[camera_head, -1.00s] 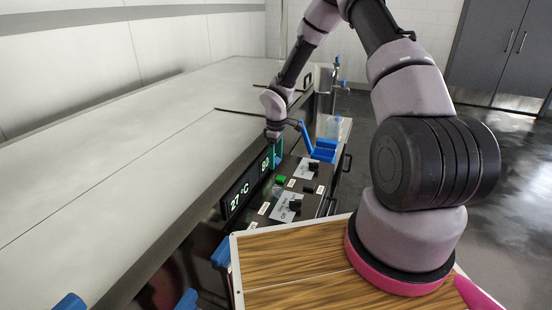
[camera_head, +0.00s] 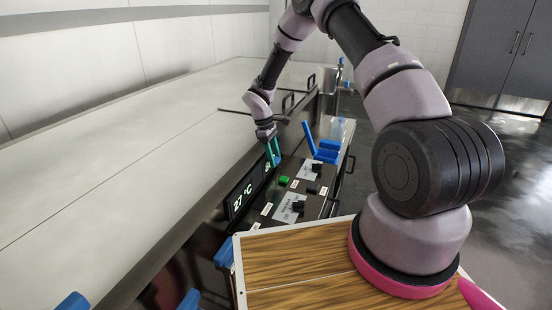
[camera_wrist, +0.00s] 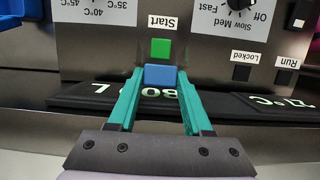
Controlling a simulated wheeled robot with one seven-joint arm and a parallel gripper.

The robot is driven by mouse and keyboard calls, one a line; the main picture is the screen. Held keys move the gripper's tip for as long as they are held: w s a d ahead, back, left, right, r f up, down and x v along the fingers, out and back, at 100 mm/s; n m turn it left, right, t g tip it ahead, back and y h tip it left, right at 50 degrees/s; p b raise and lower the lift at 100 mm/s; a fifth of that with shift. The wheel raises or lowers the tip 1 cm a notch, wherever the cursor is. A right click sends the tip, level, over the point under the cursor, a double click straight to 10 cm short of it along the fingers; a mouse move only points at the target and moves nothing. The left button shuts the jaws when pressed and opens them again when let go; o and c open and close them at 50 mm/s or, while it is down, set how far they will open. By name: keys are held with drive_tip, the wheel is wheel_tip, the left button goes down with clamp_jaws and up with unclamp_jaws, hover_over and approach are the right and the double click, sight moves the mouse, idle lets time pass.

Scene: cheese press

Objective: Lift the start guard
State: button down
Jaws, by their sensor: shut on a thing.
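The start guard seems to be the small blue piece (camera_wrist: 160,75) between my teal fingertips in the wrist view. It stands beside the green start button (camera_wrist: 160,48), on the display side, and the button's face shows uncovered. My gripper (camera_wrist: 159,82) is shut on the blue piece. In the head view my gripper (camera_head: 273,152) reaches down at the panel's far left edge, just beyond the green button (camera_head: 284,181). The guard's hinge cannot be made out.
The dark display (camera_wrist: 150,95) runs under my fingers. Labelled knobs (camera_head: 298,206) and small switches sit on the panel. A blue lever and block (camera_head: 325,150) stand beyond it. A long grey cover (camera_head: 130,150) lies left; a wood-topped surface (camera_head: 290,270) is near.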

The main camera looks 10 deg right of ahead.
drive_tip(key=shift+c, duration=1.6)
unclamp_jaws()
drive_tip(key=v, duration=1)
drive_tip(key=shift+r, duration=0.35)
drive_tip(key=shift+w+a, duration=0.1)
